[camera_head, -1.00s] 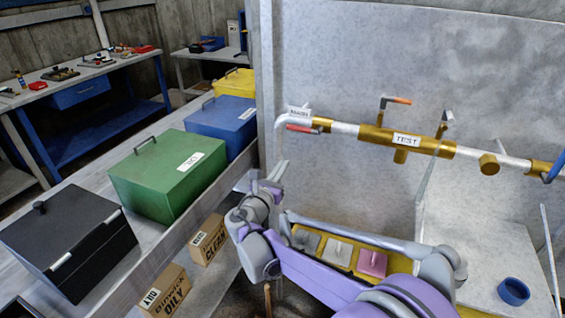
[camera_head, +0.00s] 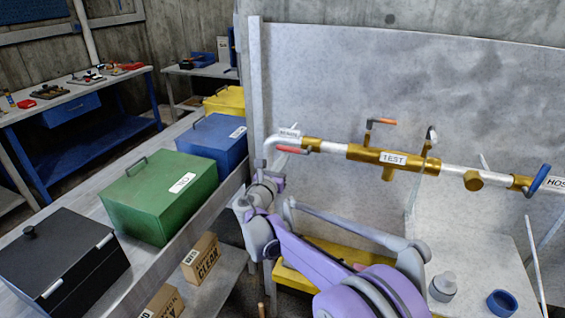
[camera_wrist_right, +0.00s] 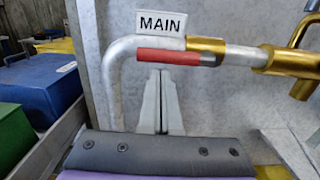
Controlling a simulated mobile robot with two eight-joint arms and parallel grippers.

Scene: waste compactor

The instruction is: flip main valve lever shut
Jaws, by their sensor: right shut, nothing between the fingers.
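The main valve lever (camera_head: 292,150) has a red grip and lies level along the pipe near its left bend, beside a white label. In the right wrist view the red lever (camera_wrist_right: 168,56) runs across just under the "MAIN" label (camera_wrist_right: 162,24). My right gripper (camera_head: 277,165) is just below the lever in the head view. In the wrist view its two pale fingers (camera_wrist_right: 161,78) are together and empty, pointing up at the underside of the lever. Whether they touch it I cannot tell. My left gripper is out of view.
The pipe carries a "TEST" valve (camera_head: 393,159) with an orange-tipped lever (camera_head: 384,121) and a blue handle (camera_head: 540,178) at the right. A green box (camera_head: 160,195), a blue box (camera_head: 213,142) and a black box (camera_head: 62,256) line the left bench. A grey wall stands behind the pipe.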

